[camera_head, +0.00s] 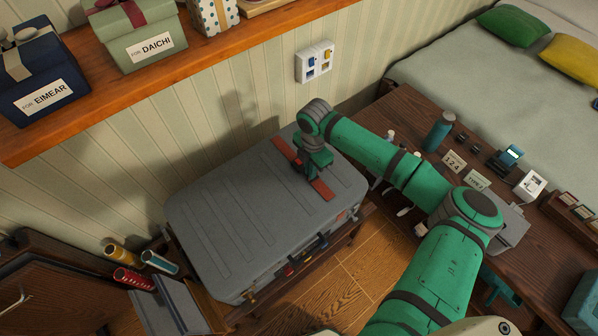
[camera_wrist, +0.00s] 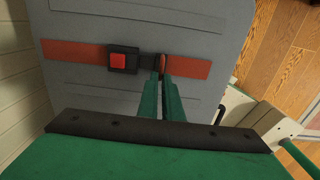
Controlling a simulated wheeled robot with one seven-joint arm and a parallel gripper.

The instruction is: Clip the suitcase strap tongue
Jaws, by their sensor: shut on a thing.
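The grey suitcase (camera_head: 235,205) lies flat with a red-orange strap (camera_head: 323,189) across its lid; both also show in the wrist view. In the wrist view a black buckle with a red button (camera_wrist: 119,60) sits on the left part of the strap. The dark strap tongue (camera_wrist: 147,61) lies just right of the buckle, in line with it, and appears to meet its edge. I cannot tell how far it is inside. My gripper (camera_wrist: 163,72) is shut on the tongue at the strap's right part (camera_wrist: 190,68). The fingers hide part of the tongue; in the head view my gripper (camera_head: 309,172) hides the buckle.
A wooden shelf with gift boxes (camera_head: 145,40) runs along the wall behind. A wall panel (camera_head: 314,62) is above the suitcase. A dark table (camera_head: 410,120) with a green bottle (camera_head: 438,132) and small items stands to the right. Rolled tubes (camera_head: 135,277) stand at lower left.

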